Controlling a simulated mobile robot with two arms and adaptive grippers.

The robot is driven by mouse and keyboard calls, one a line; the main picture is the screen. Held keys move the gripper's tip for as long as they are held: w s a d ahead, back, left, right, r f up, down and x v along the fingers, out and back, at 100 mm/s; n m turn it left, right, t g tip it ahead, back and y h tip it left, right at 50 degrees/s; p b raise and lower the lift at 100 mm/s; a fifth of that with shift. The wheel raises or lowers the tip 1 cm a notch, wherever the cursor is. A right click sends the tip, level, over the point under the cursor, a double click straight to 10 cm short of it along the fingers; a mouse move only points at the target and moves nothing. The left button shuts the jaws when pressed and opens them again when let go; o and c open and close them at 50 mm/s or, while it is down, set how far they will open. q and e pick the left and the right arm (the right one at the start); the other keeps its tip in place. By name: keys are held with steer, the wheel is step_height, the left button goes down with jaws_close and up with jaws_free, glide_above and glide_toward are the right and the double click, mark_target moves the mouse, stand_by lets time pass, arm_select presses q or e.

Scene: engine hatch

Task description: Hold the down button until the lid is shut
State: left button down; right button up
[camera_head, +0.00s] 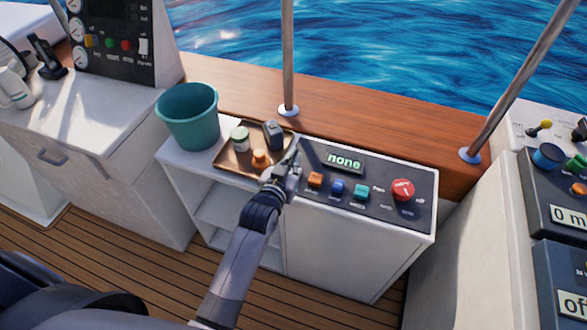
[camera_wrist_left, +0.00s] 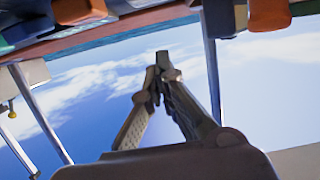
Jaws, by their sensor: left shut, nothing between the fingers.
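The control panel (camera_head: 330,205) on the white cabinet has a small display (camera_head: 343,160) reading "none". It carries an orange button (camera_head: 315,180), a blue button (camera_head: 338,187), a teal button (camera_head: 361,192) and a red knob (camera_head: 402,189). The labels are too small to tell which is the down button. My left gripper (camera_head: 295,157) is shut and empty at the panel's left edge, left of the orange button. Its closed fingers also show in the left wrist view (camera_wrist_left: 157,75), against the sky. I cannot make out a lid. My right gripper is not in view.
Left of the panel, a brown tray (camera_head: 232,164) holds a white-and-green jar (camera_head: 240,138), a dark item (camera_head: 273,134) and an orange item (camera_head: 260,158). A teal bucket (camera_head: 188,118) stands beside it. A metal post (camera_head: 288,60) rises from the wooden rail behind.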

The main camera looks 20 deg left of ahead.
arm_select(q)
steer(key=shift+s+f, duration=0.2)
steer(key=shift+f, duration=1.75)
